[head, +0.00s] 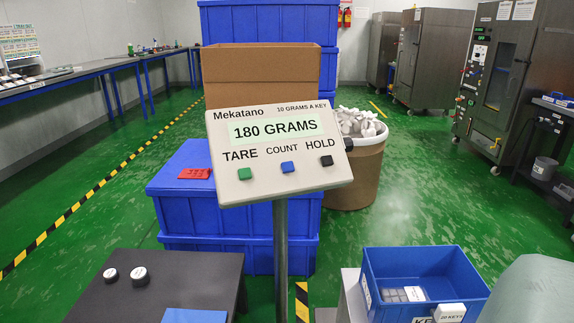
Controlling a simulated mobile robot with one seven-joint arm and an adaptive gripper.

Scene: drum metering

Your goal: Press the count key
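The count key (288,167) is a small blue button under the word COUNT, in the lower middle of a white panel (330,182) in the head view. The panel stands tilted on a grey post and is marked Mekatano and "10 grams a key". Its display (275,128) reads 180 GRAMS. A green button (244,173) sits under TARE to the left, and a black button (327,160) sits under HOLD to the right. Nothing covers the buttons. My gripper is not in view.
A blue bin (470,270) holding grey pieces stands at lower right, by a large pale rounded shape (540,290). A black table (190,272) with two small round pieces is at lower left. Blue crates (180,212) and a filled drum (355,180) stand behind the panel.

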